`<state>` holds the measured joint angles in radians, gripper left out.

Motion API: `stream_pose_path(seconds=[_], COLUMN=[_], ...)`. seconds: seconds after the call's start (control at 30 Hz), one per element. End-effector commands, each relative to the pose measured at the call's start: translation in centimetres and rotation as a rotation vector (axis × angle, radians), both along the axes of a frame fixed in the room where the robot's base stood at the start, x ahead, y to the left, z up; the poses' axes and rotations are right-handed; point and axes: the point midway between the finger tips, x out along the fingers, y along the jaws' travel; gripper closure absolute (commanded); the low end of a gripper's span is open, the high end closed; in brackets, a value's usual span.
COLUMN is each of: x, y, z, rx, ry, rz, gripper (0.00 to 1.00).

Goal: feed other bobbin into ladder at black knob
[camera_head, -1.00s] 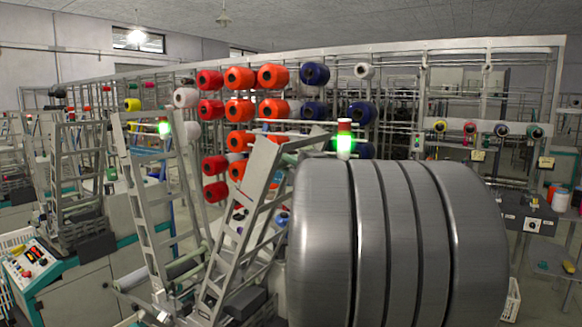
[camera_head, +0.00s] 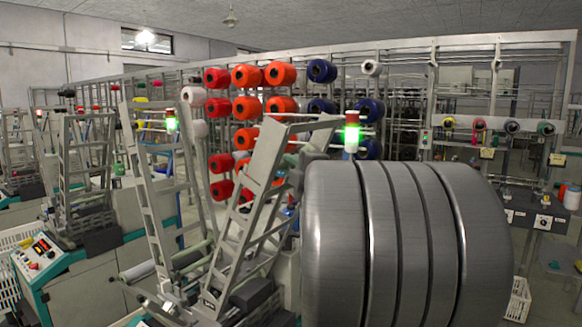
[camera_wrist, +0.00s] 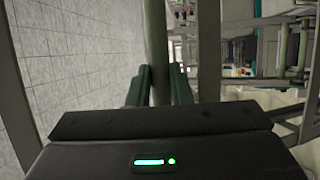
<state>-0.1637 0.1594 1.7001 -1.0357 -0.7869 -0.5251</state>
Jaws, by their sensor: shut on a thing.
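My gripper (camera_wrist: 159,88) is in the wrist view, with its two dark green fingers closed on a long grey-green bobbin (camera_wrist: 156,40). The bobbin runs away from the fingers toward the top of the picture; its near end is hidden by the gripper body. In the head view a leaning ladder (camera_head: 262,163) stands in the middle, just left of a large ridged grey part of mine. A second ladder (camera_head: 153,200) leans to its left. I cannot make out which ladder has the black knob. My gripper does not show in the head view.
Grey-green rollers (camera_head: 190,256) lie low between the ladders. A control panel (camera_head: 40,252) and another ladder frame (camera_head: 85,175) stand at the left. A rack of red, orange and blue yarn spools (camera_head: 247,107) fills the back. Grey frame rails (camera_wrist: 208,50) flank the gripper; tiled floor (camera_wrist: 80,50) shows left.

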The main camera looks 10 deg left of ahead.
Motion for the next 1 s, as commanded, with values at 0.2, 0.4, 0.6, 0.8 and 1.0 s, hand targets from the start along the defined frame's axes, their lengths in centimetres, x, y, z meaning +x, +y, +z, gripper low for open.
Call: stream_pose_path(seconds=[0.2,0.4,0.6,0.8,1.0], x=[0.1,0.2,0.4,0.6,0.6], y=[0.3,0.7,1.2,1.6,1.6], z=[-0.8,-2.0,-3.1,-4.0,-3.9], rx=[0.0,0.0,0.001,-0.001,-0.001], ry=[0.0,0.0,-0.001,-0.001,-0.001], rz=[0.0,0.0,0.001,0.0,0.0], gripper=[1.0,1.0,1.0,1.0,1.0])
